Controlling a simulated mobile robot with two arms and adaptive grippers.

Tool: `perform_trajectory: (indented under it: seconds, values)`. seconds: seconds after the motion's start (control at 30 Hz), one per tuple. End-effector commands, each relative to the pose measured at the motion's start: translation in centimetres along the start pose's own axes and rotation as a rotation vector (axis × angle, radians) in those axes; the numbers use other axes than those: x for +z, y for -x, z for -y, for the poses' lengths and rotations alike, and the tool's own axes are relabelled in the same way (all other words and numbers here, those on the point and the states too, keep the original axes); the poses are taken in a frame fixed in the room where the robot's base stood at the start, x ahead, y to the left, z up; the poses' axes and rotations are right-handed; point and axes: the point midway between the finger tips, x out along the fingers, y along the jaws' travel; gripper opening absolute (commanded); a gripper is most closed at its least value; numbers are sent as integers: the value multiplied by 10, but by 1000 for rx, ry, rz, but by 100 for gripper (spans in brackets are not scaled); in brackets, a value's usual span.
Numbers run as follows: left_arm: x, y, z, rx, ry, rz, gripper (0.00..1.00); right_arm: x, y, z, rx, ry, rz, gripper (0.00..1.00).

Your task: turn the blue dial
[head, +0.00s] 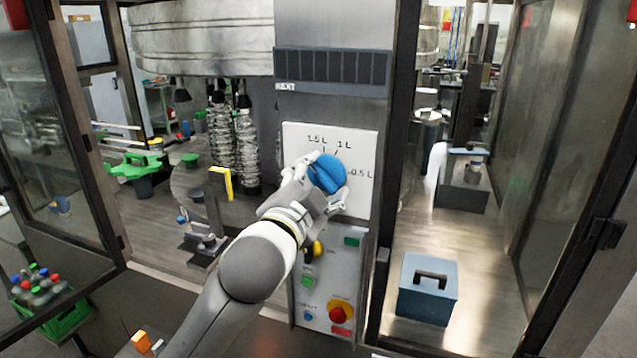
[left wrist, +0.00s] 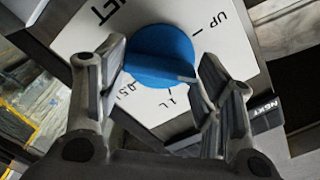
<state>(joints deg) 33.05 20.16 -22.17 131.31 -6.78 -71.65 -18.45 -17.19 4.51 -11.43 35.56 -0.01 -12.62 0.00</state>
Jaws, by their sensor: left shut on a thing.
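The blue dial (head: 327,173) sits on a white panel (head: 359,146) with printed marks 1.5 L, 1 L and 0.5 L around it. My left gripper (head: 325,182) is at the dial, shut on it with a finger on either side. In the left wrist view the dial (left wrist: 160,55) lies between the two fingers (left wrist: 162,85). A pale line on its ridge points towards the right finger, past the 1 L mark. That finger hides part of the scale. My right gripper is not in view.
Below the panel is a grey control plate (head: 325,285) with a red knob (head: 341,311) and green and blue buttons. A blue box (head: 427,289) stands right, beyond a dark frame post (head: 394,170). A green bottle crate (head: 57,318) is at lower left.

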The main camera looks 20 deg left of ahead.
Motion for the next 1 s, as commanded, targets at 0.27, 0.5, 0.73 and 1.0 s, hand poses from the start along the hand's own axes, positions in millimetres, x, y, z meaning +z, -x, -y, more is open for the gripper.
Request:
perform_trajectory:
  seconds: [0.27, 0.5, 0.73, 1.0]
  values:
    - [1, 0, 1, -2, -268, 3, 36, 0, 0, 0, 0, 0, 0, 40]
    - [0, 0, 1, -2, -496, 2, 36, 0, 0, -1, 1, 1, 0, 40]
    - [0, 0, 2, -3, -710, 2, 36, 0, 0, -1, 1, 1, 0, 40]
    - [0, 0, 2, -3, -920, 3, 36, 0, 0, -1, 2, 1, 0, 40]
